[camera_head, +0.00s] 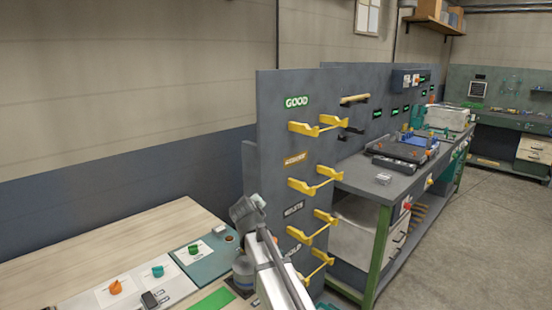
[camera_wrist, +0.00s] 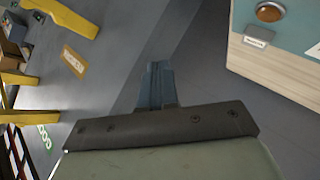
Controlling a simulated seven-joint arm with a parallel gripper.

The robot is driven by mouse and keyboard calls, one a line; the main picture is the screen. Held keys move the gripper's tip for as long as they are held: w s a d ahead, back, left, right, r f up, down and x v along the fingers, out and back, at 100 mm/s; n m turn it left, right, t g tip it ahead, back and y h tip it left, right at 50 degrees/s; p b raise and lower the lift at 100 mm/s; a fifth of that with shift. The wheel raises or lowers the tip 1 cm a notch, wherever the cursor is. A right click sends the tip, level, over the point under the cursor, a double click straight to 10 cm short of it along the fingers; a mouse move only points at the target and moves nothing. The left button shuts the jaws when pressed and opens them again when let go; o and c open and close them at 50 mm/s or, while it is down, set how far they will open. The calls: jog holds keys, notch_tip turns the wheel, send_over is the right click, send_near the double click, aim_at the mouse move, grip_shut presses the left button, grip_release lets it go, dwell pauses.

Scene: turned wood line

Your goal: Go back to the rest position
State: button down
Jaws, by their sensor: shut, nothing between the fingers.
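My gripper (camera_wrist: 157,85) shows in the wrist view with its fingers together and nothing between them. It is in the air near the grey panel (camera_head: 330,90), apart from the wooden table (camera_head: 120,240). In the head view my arm rises at the bottom middle, in front of the panel's lower left edge, and the fingers cannot be made out there. Yellow brackets (camera_head: 318,125) stick out from the panel to the right of my arm, and they also show at the left of the wrist view (camera_wrist: 60,15).
The table holds a teal mat (camera_head: 212,262), white cards with an orange piece (camera_head: 115,287) and green pieces (camera_head: 158,271), and a green pad (camera_head: 213,300). A workbench (camera_head: 400,185) with a black tray (camera_head: 398,157) stands right of the panel. The floor at far right is clear.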

jog(key=d+f+h, duration=0.1)
jog(key=d+f, duration=0.2)
jog(key=d, duration=0.7)
jog(key=d+f+h, duration=0.1)
jog(key=d+f, duration=0.3)
jog(key=d, duration=0.6)
jog(key=s+d+f+m+g, duration=0.1)
jog(key=s+d+f+g, duration=0.3)
jog(key=f, duration=0.8)
jog(key=s+d+f+m+g, duration=0.15)
jog(key=s+f, duration=0.35)
jog(key=f, duration=0.7)
jog(key=s+d+f+m+g, duration=0.1)
jog(key=s+f+m+g, duration=0.35)
jog(key=s+f, duration=1.65)
jog(key=s+f+g, duration=0.2)
jog(key=s+g, duration=0.1)
jog(key=s, duration=0.7)
jog(key=s+a+f+m+g+y, duration=0.1)
jog(key=s+f+g, duration=0.2)
jog(key=s, duration=0.7)
jog(key=s+f+g+y, duration=0.1)
jog(key=s+f+g, duration=0.2)
jog(key=s, duration=0.8)
jog(key=shift+a+f, duration=0.15)
jog(key=shift+a, duration=0.15)
